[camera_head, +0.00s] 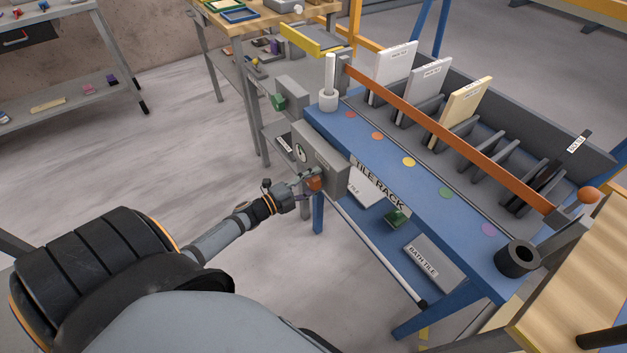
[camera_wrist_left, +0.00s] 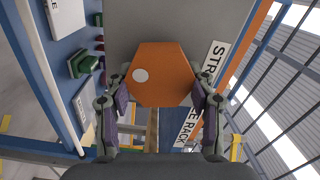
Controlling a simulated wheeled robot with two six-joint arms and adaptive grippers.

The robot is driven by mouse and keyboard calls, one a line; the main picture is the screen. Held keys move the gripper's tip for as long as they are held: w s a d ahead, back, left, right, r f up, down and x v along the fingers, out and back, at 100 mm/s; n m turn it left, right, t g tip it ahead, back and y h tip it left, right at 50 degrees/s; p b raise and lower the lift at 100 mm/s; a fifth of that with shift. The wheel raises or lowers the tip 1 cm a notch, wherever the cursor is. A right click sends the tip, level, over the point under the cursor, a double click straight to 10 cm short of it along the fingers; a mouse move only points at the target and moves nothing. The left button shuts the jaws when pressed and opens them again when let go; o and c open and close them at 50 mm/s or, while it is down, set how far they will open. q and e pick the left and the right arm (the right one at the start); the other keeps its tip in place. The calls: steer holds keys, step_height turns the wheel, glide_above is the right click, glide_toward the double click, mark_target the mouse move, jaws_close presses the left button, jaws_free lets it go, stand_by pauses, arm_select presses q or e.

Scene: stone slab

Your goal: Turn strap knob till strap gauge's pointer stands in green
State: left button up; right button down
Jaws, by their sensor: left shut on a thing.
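The strap knob (camera_wrist_left: 160,75) is an orange hexagon with a white dot at its upper left in the left wrist view. In the head view the orange knob (camera_head: 314,184) sits on the front of a grey box (camera_head: 332,168). My left gripper (camera_head: 308,180) is shut on the knob; the wrist view shows its two fingers (camera_wrist_left: 160,98) at the knob's left and right sides. My right gripper is not in view.
The blue tile rack (camera_head: 375,150) holds upright tiles (camera_head: 462,112) behind an orange strap (camera_head: 450,140). A black cup (camera_head: 517,259) stands at its near right corner. A white post (camera_head: 329,80) rises at its left end. Open floor (camera_head: 150,160) lies left of the rack.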

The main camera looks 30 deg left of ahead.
arm_select(q)
steer(key=m, duration=0.3)
steer(key=shift+f, duration=0.15)
steer(key=m, duration=0.4)
steer(key=shift+f, duration=0.15)
steer(key=shift+m, duration=0.3)
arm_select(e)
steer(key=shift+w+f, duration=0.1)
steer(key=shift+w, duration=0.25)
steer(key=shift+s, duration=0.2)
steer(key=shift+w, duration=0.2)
arm_select(q)
steer(key=o, duration=0.9)
steer(key=shift+c, duration=0.2)
steer(key=o, duration=0.3)
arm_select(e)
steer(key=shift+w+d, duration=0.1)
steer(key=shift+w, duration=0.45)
